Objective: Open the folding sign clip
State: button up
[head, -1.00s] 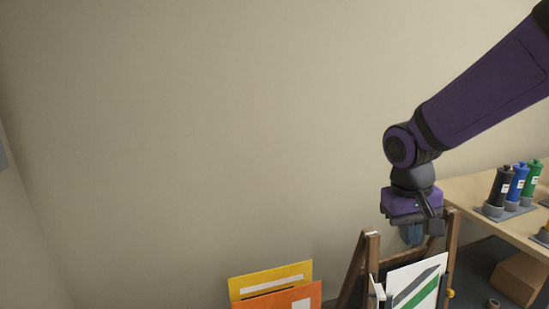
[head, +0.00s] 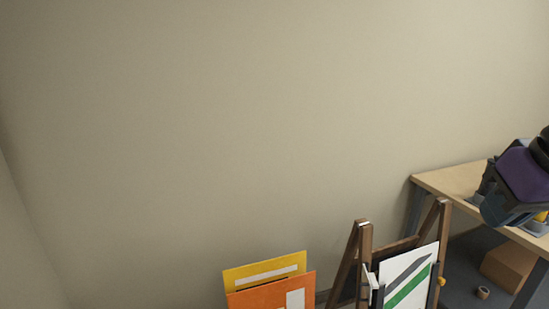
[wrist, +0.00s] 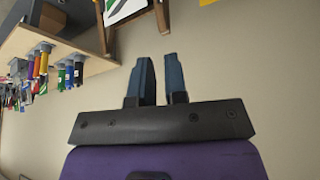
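The folding sign is a brown wooden A-frame (head: 362,255) at the lower right of the head view, holding a white board with green and grey stripes (head: 405,280). Dark upright clip-like pieces (head: 378,298) grip the board's sides. In the head view, my wrist is at the right edge, over the table and apart from the sign.
A cardboard box (head: 508,270) and a roll (head: 483,292) lie beneath. Yellow (head: 265,267) and orange (head: 270,296) boards stand left. The wall behind is bare.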

jog(key=o, duration=0.3)
jog(key=shift+s, duration=0.1)
jog(key=shift+o, duration=0.2)
jog(key=w+a+f+n+g+h, duration=0.2)
jog(key=w+a+f+n+g, duration=0.15)
jog(key=w+f, duration=0.6)
jog(key=w+a+f+n+g+h, duration=0.2)
jog(key=w+f+n+g, duration=0.3)
jog(key=w, duration=0.8)
jog(key=w+a+f+n+h, duration=0.2)
jog(key=w+a+f+h, duration=0.1)
jog(key=f, duration=0.6)
jog(key=w+a+f+n+h, duration=0.2)
jog(key=f+h, duration=0.1)
jog(key=f, duration=0.5)
jog(key=n+t+h, duration=0.4)
jog(key=n+h, duration=0.4)
send_near(365, 284)
notch_tip(365, 284, down, 4)
jog(key=a, duration=0.3)
jog(key=d, duration=1.1)
jog(key=shift+w+r, duration=0.1)
jog(key=shift+w, duration=0.05)
jog(key=shift+t, duration=0.25)
grip_shut()
